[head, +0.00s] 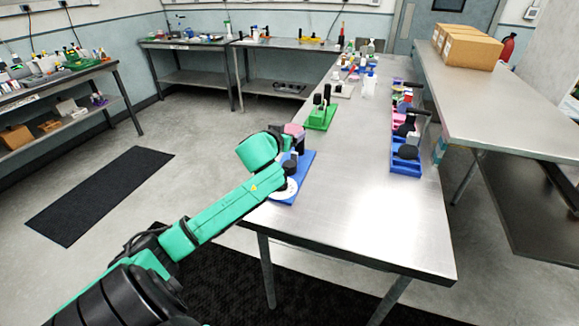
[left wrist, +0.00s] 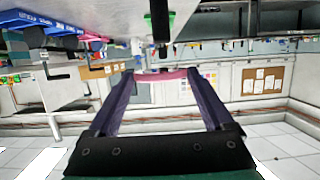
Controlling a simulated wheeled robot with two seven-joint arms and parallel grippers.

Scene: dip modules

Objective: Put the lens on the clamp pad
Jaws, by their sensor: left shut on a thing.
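My left gripper (head: 296,138) is at the table's left edge, above a blue board (head: 303,168). In the left wrist view, the two fingers (left wrist: 160,78) close on a pink piece (left wrist: 172,74); it also shows in the head view (head: 292,129). I cannot tell whether this is the lens. The blue board bears a white round disc (head: 283,190) and a dark upright part (head: 291,167), partly hidden by my arm. I cannot tell which part is the clamp pad. My right gripper is not in view.
A green board (head: 320,118) with black posts stands behind the blue one. A blue module (head: 406,165) with a black part lies at the table's right edge, with pink and blue modules behind it. The near table top (head: 365,215) is clear. Cardboard boxes (head: 466,47) stand on the right bench.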

